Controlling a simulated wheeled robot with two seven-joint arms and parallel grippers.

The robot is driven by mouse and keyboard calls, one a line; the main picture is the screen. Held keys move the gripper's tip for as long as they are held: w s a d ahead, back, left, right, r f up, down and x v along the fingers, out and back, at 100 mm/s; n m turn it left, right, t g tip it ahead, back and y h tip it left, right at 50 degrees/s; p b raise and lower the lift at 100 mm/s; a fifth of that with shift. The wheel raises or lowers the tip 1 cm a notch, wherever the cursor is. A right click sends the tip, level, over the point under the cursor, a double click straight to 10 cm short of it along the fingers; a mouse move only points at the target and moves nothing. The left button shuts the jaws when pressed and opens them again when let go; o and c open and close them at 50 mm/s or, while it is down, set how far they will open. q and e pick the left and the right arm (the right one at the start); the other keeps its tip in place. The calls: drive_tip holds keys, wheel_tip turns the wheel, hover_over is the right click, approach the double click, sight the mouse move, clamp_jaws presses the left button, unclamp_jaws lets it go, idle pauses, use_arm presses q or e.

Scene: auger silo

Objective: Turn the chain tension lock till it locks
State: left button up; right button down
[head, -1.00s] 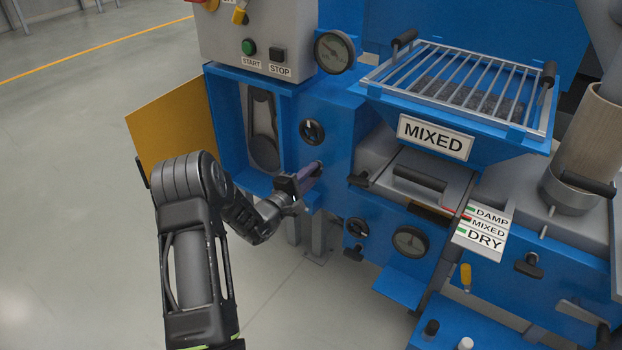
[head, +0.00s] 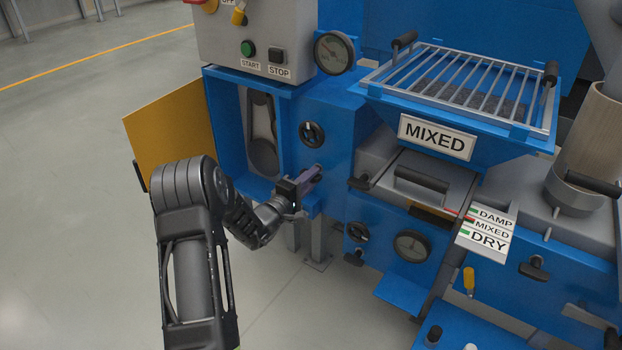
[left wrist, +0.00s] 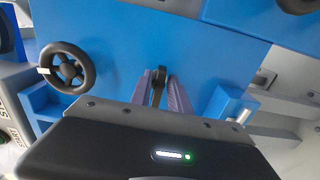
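My left gripper (head: 316,172) is at the lower part of the blue machine front, below a small black handwheel (head: 311,133). In the left wrist view its two purple fingers (left wrist: 160,85) stand on either side of a narrow dark handle (left wrist: 157,88), which I take for the chain tension lock, and appear closed on it. The fingers and gripper body hide most of the handle and its base. The handwheel also shows at the left of the wrist view (left wrist: 67,67), apart from the fingers. My right gripper is not in view.
A yellow guard door (head: 170,130) stands open left of the chain recess (head: 262,140). A grey control box (head: 262,45) is above. The floor at left is clear.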

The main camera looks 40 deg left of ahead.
use_arm(q)
drive_tip(key=shift+o, duration=0.8)
drive_tip(key=shift+s, duration=0.1)
drive_tip(key=s+p, duration=0.2)
drive_tip(key=s, duration=0.5)
drive_tip(key=shift+s, duration=0.3)
drive_tip(key=shift+d, duration=0.1)
